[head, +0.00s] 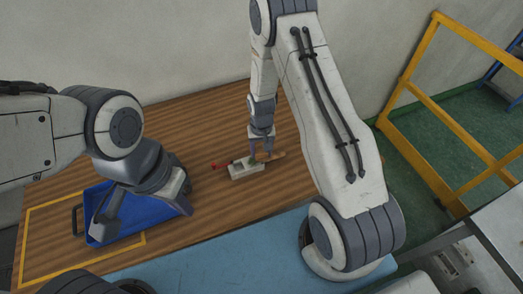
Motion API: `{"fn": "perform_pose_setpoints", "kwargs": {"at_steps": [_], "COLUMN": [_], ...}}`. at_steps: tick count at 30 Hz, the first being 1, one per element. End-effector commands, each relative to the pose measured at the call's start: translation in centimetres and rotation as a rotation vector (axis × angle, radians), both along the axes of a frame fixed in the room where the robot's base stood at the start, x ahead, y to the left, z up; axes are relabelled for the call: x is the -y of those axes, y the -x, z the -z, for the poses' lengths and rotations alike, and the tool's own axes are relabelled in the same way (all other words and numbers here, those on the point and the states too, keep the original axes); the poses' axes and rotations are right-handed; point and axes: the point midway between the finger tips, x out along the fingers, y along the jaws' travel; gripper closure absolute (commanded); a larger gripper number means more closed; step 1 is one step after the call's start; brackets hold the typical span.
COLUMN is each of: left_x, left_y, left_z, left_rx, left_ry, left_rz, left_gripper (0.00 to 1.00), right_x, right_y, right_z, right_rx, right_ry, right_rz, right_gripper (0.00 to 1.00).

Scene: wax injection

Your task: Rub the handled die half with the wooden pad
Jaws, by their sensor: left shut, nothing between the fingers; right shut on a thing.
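The handled die half (245,171), a pale grey block with a red handle at its left end, lies on the wooden table. My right gripper (256,159) points down at its far right part. It is shut on a small brown piece, seemingly the wooden pad (275,155), which is mostly hidden by the gripper. The pad is at the block's top or far edge; I cannot tell whether they touch. My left gripper (106,220) is shut and empty, over the blue tray.
The blue tray (165,221) with dark handles stands on the table's left part, near yellow marking lines (39,205). A light blue surface (215,255) runs along the near edge. A yellow railing (440,118) stands at right. The table behind the tray is clear.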

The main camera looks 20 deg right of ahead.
Motion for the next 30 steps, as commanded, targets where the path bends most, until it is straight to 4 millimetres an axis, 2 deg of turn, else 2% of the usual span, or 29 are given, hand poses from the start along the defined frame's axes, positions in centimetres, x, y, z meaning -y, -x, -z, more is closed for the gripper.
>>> {"fn": "perform_pose_setpoints", "kwargs": {"at_steps": [5, 15, 22, 30], "left_x": [0.0, 0.0, 0.0, 0.0], "left_y": [0.0, 0.0, 0.0, 0.0], "left_z": [0.0, -0.1, 0.0, 0.3], "left_rx": [0.000, 0.000, 0.000, 0.000], "left_ry": [0.000, 0.000, 0.000, 0.000], "left_rz": [0.000, 0.000, 0.000, 0.000], "left_gripper": [1.00, 1.00, 1.00, 1.00], "right_x": [-0.6, -3.2, -4.0, -6.3], "right_y": [0.0, 0.1, 0.1, 0.2], "right_z": [0.0, -0.2, -0.1, 0.1], "right_rx": [0.000, 0.000, 0.000, 0.000], "right_ry": [0.000, 0.000, 0.000, 0.000], "right_rz": [-0.001, -0.002, -0.001, -0.002], "right_gripper": [0.88, 0.88, 0.88, 0.88]}}
